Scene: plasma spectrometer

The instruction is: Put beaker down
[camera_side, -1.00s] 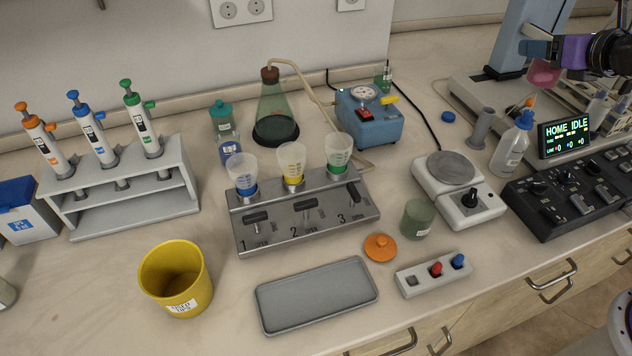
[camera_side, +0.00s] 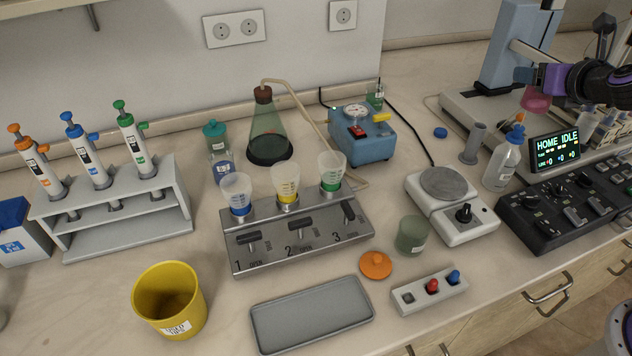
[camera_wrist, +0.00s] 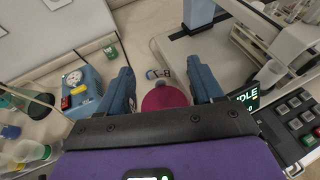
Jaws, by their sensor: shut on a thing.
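The beaker (camera_side: 536,99) shows as a small pink vessel at the upper right of the side view, below my gripper (camera_side: 527,77). In the wrist view the beaker (camera_wrist: 164,98) is a round magenta shape between the two blue fingers of my gripper (camera_wrist: 164,84). My gripper is shut on it.
A hotplate (camera_side: 442,184), a grey cylinder (camera_side: 473,145) and a black control panel with a lit display (camera_side: 555,148) stand nearby. A blue pump (camera_side: 362,140) and a small blue cap (camera_side: 440,132) lie to the left. Bare bench shows around the cap.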

